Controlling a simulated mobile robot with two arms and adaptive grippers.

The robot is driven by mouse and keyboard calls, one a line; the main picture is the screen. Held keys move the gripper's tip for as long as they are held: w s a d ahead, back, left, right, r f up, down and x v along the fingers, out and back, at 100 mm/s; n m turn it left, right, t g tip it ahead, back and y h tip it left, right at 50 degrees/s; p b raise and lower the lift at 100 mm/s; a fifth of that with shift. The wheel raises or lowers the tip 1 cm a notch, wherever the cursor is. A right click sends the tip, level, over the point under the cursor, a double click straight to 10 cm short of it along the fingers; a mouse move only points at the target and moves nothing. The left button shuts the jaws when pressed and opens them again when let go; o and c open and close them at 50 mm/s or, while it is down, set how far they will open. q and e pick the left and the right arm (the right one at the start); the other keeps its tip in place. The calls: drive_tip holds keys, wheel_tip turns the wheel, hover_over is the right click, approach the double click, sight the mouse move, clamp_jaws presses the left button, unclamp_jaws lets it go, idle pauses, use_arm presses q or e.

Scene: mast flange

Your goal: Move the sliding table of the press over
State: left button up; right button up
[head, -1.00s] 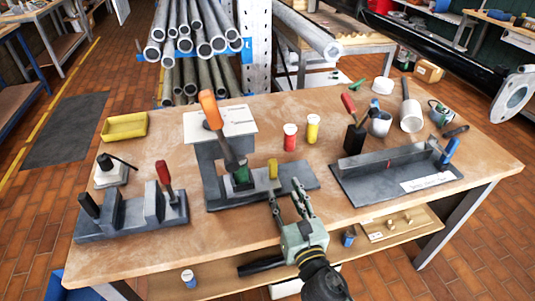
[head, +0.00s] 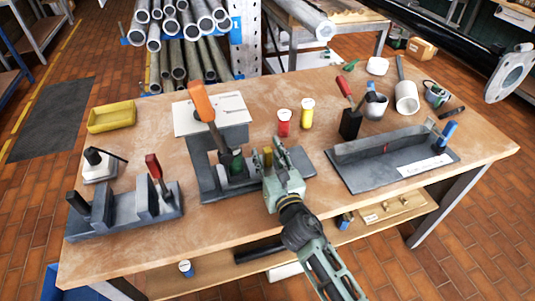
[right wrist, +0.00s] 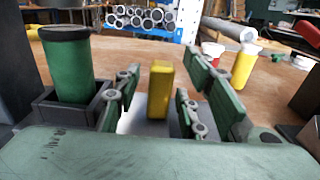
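The press (head: 200,165) stands mid-table, with a grey base and a long orange-handled lever (head: 203,104). A dark green cylinder (head: 237,161) sits in a square grey holder on it; both show large at left in the right wrist view (right wrist: 68,75). A yellow upright post (right wrist: 160,90) stands right of the cylinder, on a grey plate. My right gripper (head: 268,158) is open at the post. In the right wrist view its fingers stand either side of the post, with a visible gap on each side. My left gripper is out of view.
Red (head: 284,122) and yellow (head: 306,113) white-lidded jars stand behind the gripper. A grey fixture (head: 395,170) is to the right, another (head: 125,215) with a red-handled clamp at left. A yellow tray (head: 111,117) is at the back left. The front table strip is mostly bare.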

clamp_jaws()
idle(0.4)
